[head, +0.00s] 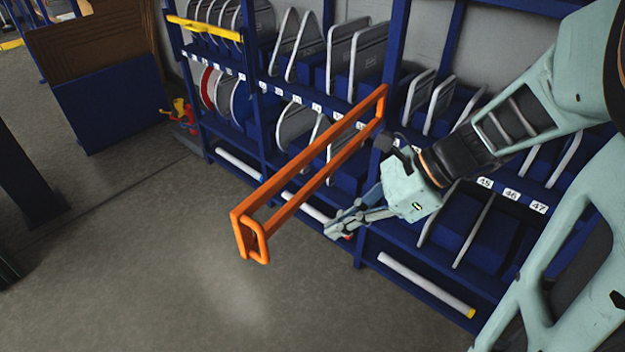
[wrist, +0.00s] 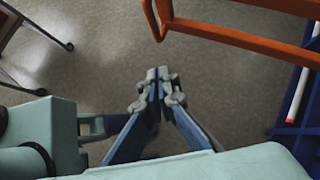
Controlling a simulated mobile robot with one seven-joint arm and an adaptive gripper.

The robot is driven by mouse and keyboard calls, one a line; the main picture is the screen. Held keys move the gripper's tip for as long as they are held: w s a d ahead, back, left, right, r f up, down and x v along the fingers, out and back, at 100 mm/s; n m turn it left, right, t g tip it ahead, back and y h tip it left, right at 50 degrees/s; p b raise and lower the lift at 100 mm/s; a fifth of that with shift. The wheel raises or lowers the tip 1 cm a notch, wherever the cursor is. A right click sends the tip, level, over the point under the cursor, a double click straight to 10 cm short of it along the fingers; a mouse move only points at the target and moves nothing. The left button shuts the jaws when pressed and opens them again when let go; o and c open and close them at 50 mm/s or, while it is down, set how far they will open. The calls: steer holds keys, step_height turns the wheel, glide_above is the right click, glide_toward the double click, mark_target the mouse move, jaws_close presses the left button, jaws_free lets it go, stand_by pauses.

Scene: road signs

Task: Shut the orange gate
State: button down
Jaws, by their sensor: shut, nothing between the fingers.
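The orange gate (head: 312,172) is a long frame of two rails that sticks out from a blue rack post into the aisle, so it stands open. Its free end has a loop and points toward the lower left in the head view. My gripper (head: 338,230) is shut and empty, on the right side of the gate and apart from it, below the level of its rails. In the wrist view my gripper (wrist: 158,76) is at the centre, and the gate (wrist: 235,36) crosses the upper right, with its looped end just above the fingertips.
The blue rack (head: 375,215) with numbered shelves holds several grey sign plates behind the gate. A yellow bar (head: 205,28) crosses the rack's left bay. A brown board and blue bin (head: 110,103) stand at the left. The grey floor (head: 150,260) in front is clear.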

steer(key=a+r+x, duration=0.2)
steer(key=x, duration=1)
steer(key=shift+w+d, duration=0.1)
